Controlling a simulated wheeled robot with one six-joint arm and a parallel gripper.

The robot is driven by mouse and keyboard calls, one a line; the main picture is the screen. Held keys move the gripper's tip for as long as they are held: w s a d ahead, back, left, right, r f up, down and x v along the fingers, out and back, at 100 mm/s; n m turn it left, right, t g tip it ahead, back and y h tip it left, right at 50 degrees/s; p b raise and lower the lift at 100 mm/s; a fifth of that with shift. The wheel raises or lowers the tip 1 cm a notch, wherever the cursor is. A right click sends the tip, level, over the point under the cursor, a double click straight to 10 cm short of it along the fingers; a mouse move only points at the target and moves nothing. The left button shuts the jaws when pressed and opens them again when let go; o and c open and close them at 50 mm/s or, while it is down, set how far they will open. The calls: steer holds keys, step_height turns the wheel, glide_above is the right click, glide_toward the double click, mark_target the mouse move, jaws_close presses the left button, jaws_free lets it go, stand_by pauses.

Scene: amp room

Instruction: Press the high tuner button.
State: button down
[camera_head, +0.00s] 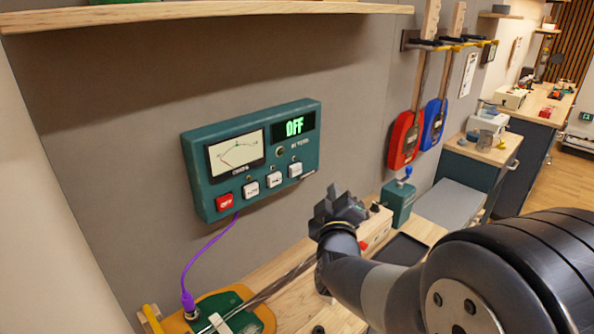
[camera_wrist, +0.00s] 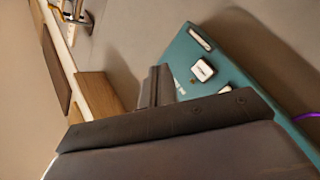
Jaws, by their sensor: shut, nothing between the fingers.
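A teal tuner box (camera_head: 250,158) hangs on the grey wall, with a needle dial, a display reading OFF and a row of buttons. The row has a red button (camera_head: 224,202) at left and three white buttons, left (camera_head: 251,189), middle (camera_head: 273,180) and right (camera_head: 295,170). Their labels are too small to read, so I cannot tell which is high. My gripper (camera_head: 338,203) is shut and empty, below and right of the box, apart from it. In the wrist view, my gripper (camera_wrist: 157,86) partly covers the box (camera_wrist: 243,84); one white button (camera_wrist: 203,69) shows clearly.
A purple cable (camera_head: 205,247) runs from the box down to a green and yellow device (camera_head: 230,312). A teal box with a crank (camera_head: 398,202) stands right of my gripper, near a black tray (camera_head: 401,249). Red (camera_head: 406,138) and blue (camera_head: 433,122) guitar-like instruments hang on the wall.

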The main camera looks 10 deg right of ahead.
mark_target(302, 167)
steer(key=w+a+p, duration=0.1)
steer(key=w+a, duration=0.3)
steer(key=w, duration=0.3)
steer(key=shift+a+p, duration=0.3)
steer(key=shift+a, duration=0.1)
steer(key=shift+w+a, duration=0.1)
steer(key=shift+w, duration=0.1)
stand_by(1.6)
steer(key=shift+w+a, duration=0.15)
steer(key=shift+w, duration=0.05)
steer(key=shift+w+a, duration=0.2)
steer(key=shift+w, duration=0.15)
stand_by(0.8)
steer(key=shift+s, duration=0.1)
steer(key=shift+s+d, duration=0.45)
steer(key=shift+s, duration=0.15)
steer(key=shift+s+d+b, duration=0.45)
steer(key=shift+s+d, duration=0.25)
steer(key=shift+s, duration=0.35)
steer(key=shift+s+d+b, duration=0.45)
steer(key=shift+s+d, duration=0.25)
steer(key=shift+s, duration=0.35)
steer(key=shift+w+a, duration=0.1)
steer(key=shift+w, duration=0.1)
